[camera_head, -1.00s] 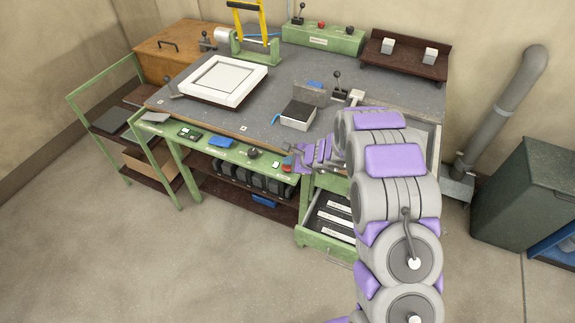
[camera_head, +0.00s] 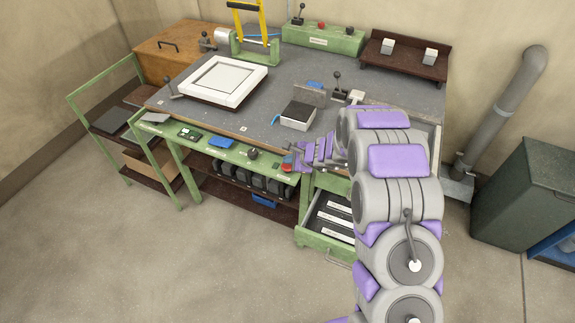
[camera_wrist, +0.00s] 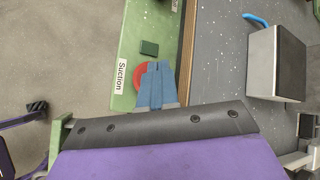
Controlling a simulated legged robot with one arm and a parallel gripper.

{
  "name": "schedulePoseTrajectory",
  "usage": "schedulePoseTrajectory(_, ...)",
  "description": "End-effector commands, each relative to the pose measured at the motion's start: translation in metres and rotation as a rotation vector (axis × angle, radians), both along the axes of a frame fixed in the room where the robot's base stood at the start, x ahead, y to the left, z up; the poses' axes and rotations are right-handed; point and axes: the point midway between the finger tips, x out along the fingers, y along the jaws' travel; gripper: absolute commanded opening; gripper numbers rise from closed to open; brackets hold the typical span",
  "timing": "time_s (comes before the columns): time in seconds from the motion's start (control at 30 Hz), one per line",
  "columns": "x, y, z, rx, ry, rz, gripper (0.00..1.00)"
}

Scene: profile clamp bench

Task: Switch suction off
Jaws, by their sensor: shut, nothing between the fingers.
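The green front panel (camera_head: 224,151) of the bench carries the suction controls. In the wrist view a white label reading "Suction" (camera_wrist: 121,74) sits beside a small dark green button (camera_wrist: 149,48) and a round red button (camera_wrist: 138,75). My gripper (camera_wrist: 157,72) is shut and empty, with its blue-grey fingertips over the red button and covering part of it. I cannot tell whether they touch it. In the head view my gripper (camera_head: 293,163) is at the panel's right end, right beside the red button (camera_head: 286,168).
The bench edge (camera_wrist: 187,50) runs close beside the panel. A black-topped block (camera_head: 298,115) and a small lever (camera_head: 338,84) stand on the bench above my gripper. An open drawer (camera_head: 330,220) juts out below. The floor to the left is clear.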

Motion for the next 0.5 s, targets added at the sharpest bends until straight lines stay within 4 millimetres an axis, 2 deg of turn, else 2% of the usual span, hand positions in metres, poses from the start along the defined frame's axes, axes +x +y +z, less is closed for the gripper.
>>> schedulePoseTrajectory(0.13,0.000,0.000,0.005,0.001,-0.001,0.000,0.00)
schedulePoseTrajectory(0.5,0.000,0.000,0.041,0.001,-0.002,0.000,0.00)
